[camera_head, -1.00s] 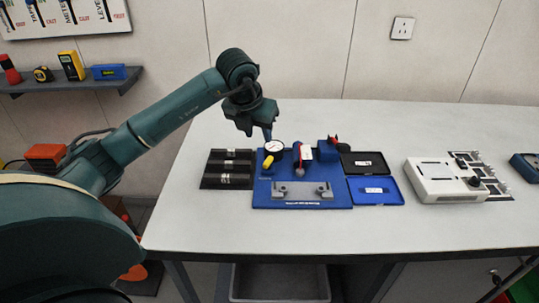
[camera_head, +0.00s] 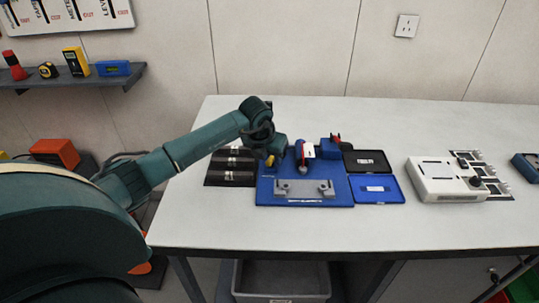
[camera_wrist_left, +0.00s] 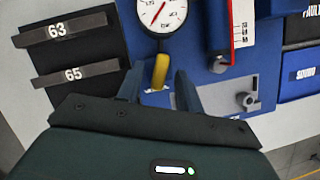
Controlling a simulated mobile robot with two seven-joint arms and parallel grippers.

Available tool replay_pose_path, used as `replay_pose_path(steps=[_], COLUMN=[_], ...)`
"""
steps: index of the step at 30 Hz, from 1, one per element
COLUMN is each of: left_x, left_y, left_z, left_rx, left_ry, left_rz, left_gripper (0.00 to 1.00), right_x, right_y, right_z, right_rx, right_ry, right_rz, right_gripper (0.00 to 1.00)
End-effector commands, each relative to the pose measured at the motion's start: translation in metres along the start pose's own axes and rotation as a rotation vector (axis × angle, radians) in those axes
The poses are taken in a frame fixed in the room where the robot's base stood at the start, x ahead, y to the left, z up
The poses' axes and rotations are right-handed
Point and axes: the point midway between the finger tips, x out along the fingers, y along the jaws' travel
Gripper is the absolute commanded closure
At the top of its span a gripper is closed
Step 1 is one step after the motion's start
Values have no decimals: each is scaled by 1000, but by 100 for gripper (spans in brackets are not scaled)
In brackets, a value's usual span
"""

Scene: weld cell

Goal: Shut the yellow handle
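The yellow handle (camera_wrist_left: 160,72) sits below a round white dial gauge (camera_wrist_left: 161,12) on a blue fixture plate (camera_head: 264,196). In the head view, part of the yellow handle (camera_head: 270,161) shows beneath my left gripper (camera_head: 272,153), which hides the gauge. In the left wrist view, the fingers of my left gripper (camera_wrist_left: 160,80) stand apart on either side of the handle. The gripper looks open, with gaps between fingers and handle; contact cannot be made out. My right gripper is not in view.
A red-handled part (camera_head: 301,155) and a grey bracket (camera_head: 304,189) stand close by on the plate. A black rack (camera_head: 230,178) is at left, an open blue case (camera_head: 376,190) and white device (camera_head: 442,181) at right. The front table strip is clear.

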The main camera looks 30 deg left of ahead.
Motion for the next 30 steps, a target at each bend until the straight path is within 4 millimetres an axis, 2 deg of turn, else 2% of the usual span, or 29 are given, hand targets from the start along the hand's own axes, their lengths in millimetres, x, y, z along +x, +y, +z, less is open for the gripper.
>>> replay_pose_path(steps=[2,15,30], left_x=[0,0,1], left_y=[0,0,2], left_z=[0,0,-1], left_rx=[0,-1,71], left_ry=[0,0,0], left_rz=[0,0,-28], left_gripper=[64,100,100], right_x=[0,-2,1], right_y=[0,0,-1], right_z=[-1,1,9], right_rx=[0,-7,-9], right_ry=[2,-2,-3], right_rz=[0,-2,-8], right_gripper=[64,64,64])
